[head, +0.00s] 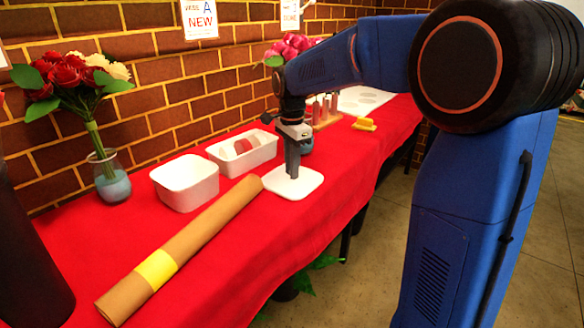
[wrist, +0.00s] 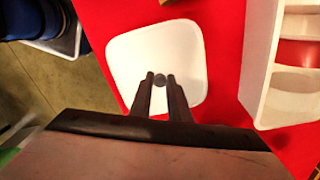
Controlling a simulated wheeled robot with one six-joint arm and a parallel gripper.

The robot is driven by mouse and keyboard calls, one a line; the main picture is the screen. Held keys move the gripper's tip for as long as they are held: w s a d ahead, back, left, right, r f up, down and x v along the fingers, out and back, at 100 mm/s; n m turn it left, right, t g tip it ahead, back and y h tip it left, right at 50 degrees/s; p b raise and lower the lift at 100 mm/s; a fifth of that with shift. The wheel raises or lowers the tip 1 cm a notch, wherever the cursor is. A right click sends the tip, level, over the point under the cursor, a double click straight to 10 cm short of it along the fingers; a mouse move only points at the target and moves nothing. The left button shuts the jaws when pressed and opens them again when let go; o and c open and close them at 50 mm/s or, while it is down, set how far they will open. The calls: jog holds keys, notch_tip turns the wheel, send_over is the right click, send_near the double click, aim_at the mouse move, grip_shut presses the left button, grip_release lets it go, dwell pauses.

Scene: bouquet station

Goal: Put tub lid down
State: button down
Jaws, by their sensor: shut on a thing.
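The tub lid (head: 305,182) is a flat white rounded square, at or just above the red table near its front edge. My gripper (head: 292,174) points down over the lid's middle. In the wrist view my gripper (wrist: 160,82) is shut on a small grey knob (wrist: 160,80) at the centre of the white lid (wrist: 190,48). I cannot tell whether the lid touches the cloth. The open white tub (head: 186,183) stands to the left, with no lid on it.
A flower vase (head: 110,182) is at the left. Red cloth is clear to the lid's right.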

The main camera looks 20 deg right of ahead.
jog(key=shift+f, duration=0.1)
jog(key=c, duration=1.7)
grip_release()
jog(key=shift+o, duration=0.2)
notch_tip(320, 180, up, 12)
jog(key=s+d+n+t, duration=0.1)
jog(key=s+d+n, duration=0.25)
jog(key=s, duration=0.55)
jog(key=s+d+f+n+t, duration=0.1)
jog(key=s+f+n, duration=0.5)
jog(key=s, duration=0.6)
jog(key=s+d+f+n+t, duration=0.2)
jog(key=s+f+n, duration=0.4)
jog(key=s+f, duration=0.3)
jog(key=s, duration=0.3)
jog(key=shift+s+d+t, duration=0.2)
jog(key=shift+d+t, duration=0.05)
jog(key=shift+t, duration=0.15)
